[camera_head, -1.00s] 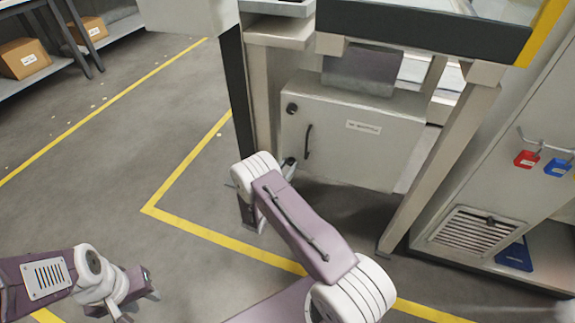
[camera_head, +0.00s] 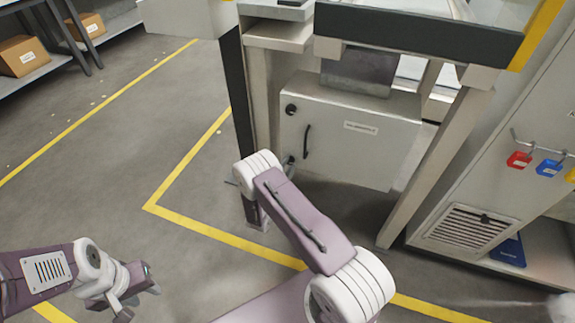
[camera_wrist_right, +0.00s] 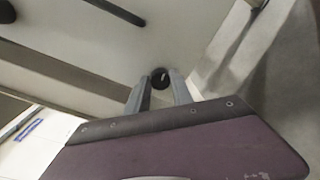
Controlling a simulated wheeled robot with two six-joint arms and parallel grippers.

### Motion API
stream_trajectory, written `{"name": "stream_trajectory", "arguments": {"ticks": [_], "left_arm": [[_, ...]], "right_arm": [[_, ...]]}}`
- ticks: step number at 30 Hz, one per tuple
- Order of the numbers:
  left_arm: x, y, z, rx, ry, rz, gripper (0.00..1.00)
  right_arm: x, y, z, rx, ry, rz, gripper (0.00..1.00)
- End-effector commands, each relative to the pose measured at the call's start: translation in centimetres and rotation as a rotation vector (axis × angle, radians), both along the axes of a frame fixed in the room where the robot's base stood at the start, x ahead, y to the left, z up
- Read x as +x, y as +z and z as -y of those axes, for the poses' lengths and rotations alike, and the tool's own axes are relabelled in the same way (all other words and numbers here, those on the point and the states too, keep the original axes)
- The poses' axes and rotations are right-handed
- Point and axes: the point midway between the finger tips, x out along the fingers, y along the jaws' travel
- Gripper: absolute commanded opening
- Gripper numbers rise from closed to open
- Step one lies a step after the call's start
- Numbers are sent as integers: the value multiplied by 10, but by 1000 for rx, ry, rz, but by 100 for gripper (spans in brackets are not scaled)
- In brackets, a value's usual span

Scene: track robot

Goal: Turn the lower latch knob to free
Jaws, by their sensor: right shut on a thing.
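The white cabinet (camera_head: 345,135) has a black upper knob (camera_head: 291,109), a black bar handle (camera_head: 307,141) and a lower latch knob (camera_head: 289,162) at its door's left edge. In the right wrist view the round black lower knob (camera_wrist_right: 160,77), with a pale slanted mark, sits between the fingertips of my right gripper (camera_wrist_right: 159,84), which is shut on it. In the head view my right arm covers most of that gripper. My left gripper (camera_head: 138,297) is at the lower left over the floor, its fingers apart, empty and far from the cabinet.
A pale frame leg (camera_head: 430,170) stands right of the cabinet, and posts stand at its left. A machine panel (camera_head: 480,225) with red and blue padlocks is at the right. Yellow lines mark the open floor at the left.

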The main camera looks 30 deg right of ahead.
Motion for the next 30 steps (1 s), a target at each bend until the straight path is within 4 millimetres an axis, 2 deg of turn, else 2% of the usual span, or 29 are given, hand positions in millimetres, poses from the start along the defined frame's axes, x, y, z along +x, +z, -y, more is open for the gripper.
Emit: {"name": "stream_trajectory", "arguments": {"ticks": [23,24,26,30], "left_arm": [[0,3,0,0,0,0,36],[0,3,0,0,0,0,36],[0,3,0,0,0,0,36],[0,3,0,0,0,0,36]], "right_arm": [[-1,-1,0,63,0,72,0],[-1,-1,0,62,0,71,33],[-1,-1,0,62,0,71,50],[0,-1,0,62,0,71,50]]}}
